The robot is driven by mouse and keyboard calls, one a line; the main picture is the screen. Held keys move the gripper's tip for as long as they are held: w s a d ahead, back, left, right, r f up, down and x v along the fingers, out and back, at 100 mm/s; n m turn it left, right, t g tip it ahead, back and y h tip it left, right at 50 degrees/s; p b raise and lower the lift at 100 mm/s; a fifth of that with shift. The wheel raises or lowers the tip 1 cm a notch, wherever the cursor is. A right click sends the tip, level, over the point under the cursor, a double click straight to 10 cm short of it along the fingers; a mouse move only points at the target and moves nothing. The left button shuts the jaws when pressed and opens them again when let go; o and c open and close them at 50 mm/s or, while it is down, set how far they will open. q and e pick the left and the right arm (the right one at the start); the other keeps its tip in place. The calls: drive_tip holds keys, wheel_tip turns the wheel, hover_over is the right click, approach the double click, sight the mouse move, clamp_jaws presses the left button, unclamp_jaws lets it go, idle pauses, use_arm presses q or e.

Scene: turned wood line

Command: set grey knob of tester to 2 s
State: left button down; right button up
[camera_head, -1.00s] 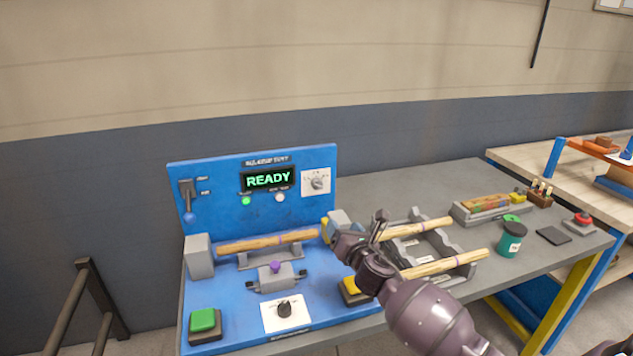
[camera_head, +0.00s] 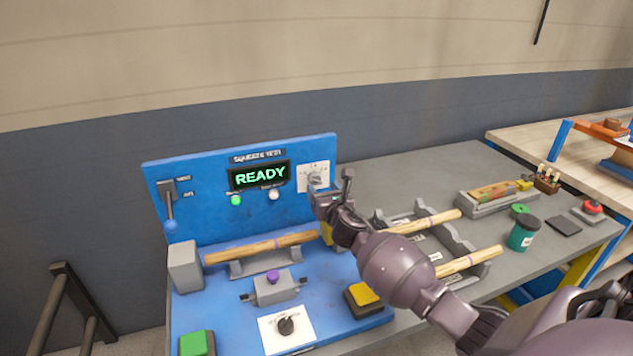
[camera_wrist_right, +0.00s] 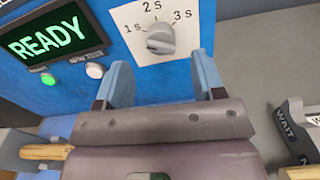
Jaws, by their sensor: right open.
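The tester (camera_head: 215,225) is a blue panel and base with a lit READY display (camera_head: 260,176). Its grey knob (camera_head: 315,179) sits on a white plate at the panel's upper right. In the right wrist view the knob (camera_wrist_right: 160,40) is just beyond my fingertips, under the marks 1 s, 2 s and 3 s. I cannot clearly tell which mark it points to. My right gripper (camera_head: 333,188) is open in front of the knob. In the right wrist view its blue-grey fingers (camera_wrist_right: 162,82) stand apart with nothing between them. My left gripper is not in view.
A black knob (camera_head: 286,325), green button (camera_head: 194,343), yellow button (camera_head: 363,294) and purple-topped clamp (camera_head: 272,288) sit on the base. A turned wood piece (camera_head: 262,248) lies in a cradle. A rack (camera_head: 440,243) with more pieces stands right, under my forearm.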

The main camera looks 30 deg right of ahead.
sight(319, 182)
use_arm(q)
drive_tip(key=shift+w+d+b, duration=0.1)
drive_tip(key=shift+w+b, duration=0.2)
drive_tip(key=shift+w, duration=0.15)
use_arm(e)
drive_tip(key=shift+x, duration=2.7)
drive_tip(key=shift+s, duration=0.1)
drive_tip(key=shift+c, duration=0.4)
drive_tip(key=c, duration=0.8)
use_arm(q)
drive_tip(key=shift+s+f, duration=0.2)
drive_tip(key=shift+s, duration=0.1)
use_arm(e)
drive_tip(key=shift+c, duration=0.2)
drive_tip(key=m, duration=0.5)
drive_tip(key=shift+d, duration=0.1)
drive_tip(key=m, duration=0.3)
drive_tip(key=shift+m+b, duration=0.3)
drive_tip(key=shift+m, duration=0.1)
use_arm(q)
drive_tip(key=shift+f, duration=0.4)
use_arm(e)
drive_tip(key=shift+d+f+m, duration=0.1)
drive_tip(key=shift+m, duration=1.5)
